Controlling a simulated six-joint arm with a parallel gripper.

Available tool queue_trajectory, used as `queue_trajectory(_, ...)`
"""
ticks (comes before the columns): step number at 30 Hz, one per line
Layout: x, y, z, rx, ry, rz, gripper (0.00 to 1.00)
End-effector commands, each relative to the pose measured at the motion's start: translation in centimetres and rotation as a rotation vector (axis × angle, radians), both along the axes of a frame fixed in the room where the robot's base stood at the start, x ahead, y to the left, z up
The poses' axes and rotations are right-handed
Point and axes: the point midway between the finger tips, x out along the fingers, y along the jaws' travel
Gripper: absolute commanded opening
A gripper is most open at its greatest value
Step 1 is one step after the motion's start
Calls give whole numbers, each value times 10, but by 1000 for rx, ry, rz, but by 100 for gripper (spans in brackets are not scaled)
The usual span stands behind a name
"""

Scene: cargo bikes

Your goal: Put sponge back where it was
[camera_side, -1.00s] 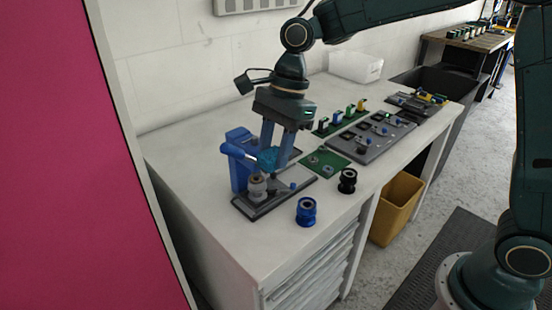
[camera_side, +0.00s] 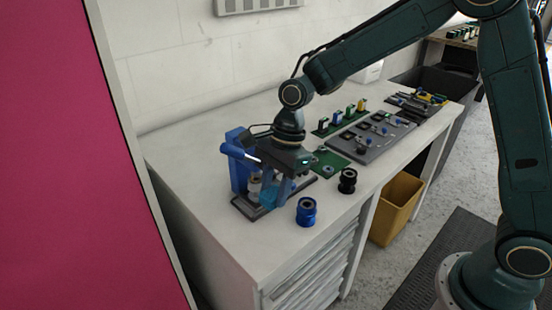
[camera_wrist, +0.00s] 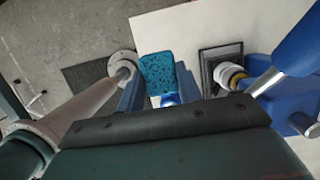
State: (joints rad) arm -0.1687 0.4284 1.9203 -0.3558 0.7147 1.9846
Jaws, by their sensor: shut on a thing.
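My gripper (camera_side: 283,190) is shut on a blue sponge (camera_side: 270,195). It holds the sponge low over the front right part of the dark base plate of a blue press-like stand (camera_side: 240,163). In the wrist view the speckled blue sponge (camera_wrist: 158,73) sits between the two blue fingers. I cannot tell whether the sponge touches the plate (camera_side: 247,211). A grey and white cylinder (camera_side: 254,187) stands on the plate to the left of the sponge. It also shows in the wrist view (camera_wrist: 231,75).
A blue cylinder (camera_side: 306,212) and a black cylinder (camera_side: 347,181) stand on the white table (camera_side: 225,242) to the right of the gripper. A green board (camera_side: 330,160) and a grey parts tray (camera_side: 368,143) lie farther back. The table's front edge is close.

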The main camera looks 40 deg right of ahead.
Motion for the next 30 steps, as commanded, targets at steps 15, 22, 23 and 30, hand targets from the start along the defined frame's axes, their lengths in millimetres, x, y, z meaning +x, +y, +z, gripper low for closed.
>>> queue_trajectory(15, 0, 0, -85, 0, 1, 0, 17)
queue_trajectory(22, 0, 0, -89, 0, -1, 1, 17)
queue_trajectory(23, 0, 0, -89, 0, 0, 1, 17)
queue_trajectory(30, -1, 0, -106, -1, 3, 1, 17)
